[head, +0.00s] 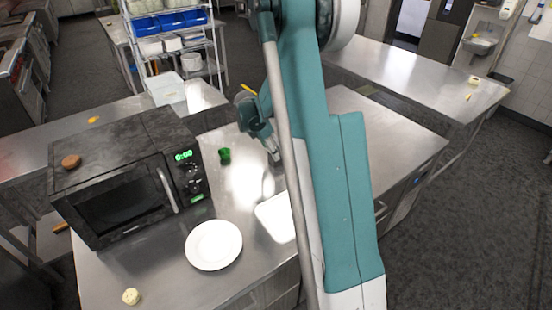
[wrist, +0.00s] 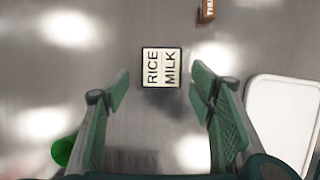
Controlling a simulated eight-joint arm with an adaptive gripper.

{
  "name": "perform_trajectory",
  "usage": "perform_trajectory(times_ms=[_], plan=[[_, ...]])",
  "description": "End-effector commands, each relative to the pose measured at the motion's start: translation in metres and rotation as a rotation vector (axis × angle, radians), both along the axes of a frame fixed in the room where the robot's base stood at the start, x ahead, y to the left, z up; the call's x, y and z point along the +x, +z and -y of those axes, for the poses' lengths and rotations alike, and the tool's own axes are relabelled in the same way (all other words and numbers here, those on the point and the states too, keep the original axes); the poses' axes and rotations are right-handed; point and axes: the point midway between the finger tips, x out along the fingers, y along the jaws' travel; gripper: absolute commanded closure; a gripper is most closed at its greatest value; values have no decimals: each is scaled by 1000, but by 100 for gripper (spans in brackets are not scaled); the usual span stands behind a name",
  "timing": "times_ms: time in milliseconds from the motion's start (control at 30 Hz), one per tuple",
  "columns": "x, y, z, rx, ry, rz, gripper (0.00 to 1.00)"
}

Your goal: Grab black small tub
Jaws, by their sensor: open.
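No thing in view is plainly a black small tub. In the wrist view a small square item with a thin dark rim and a cream top reading "RICE MILK" (wrist: 161,67) lies on the steel counter. I cannot tell whether it is the tub. My gripper (wrist: 160,86) is open, with one finger on each side below this item in the picture, and nothing is held. In the head view my gripper (head: 272,152) hangs over the counter, and the arm hides part of the surface behind it.
A green object (head: 224,154) stands left of my gripper; it also shows in the wrist view (wrist: 64,150). A white board or tray (head: 273,218) lies to the right in the wrist view. A white plate (head: 213,245) and a black microwave (head: 125,190) occupy the counter's left side.

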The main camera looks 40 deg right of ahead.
Motion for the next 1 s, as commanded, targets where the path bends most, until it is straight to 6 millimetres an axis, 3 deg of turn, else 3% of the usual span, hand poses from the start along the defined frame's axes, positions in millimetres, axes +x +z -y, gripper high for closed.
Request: perform_trajectory(times_ms=[200, 667, 1000], plan=[[0, -12, 5, 0, 0, 0, 45], [0, -17, 8, 0, -1, 0, 45], [-1, -47, 21, 0, 0, 0, 45]])
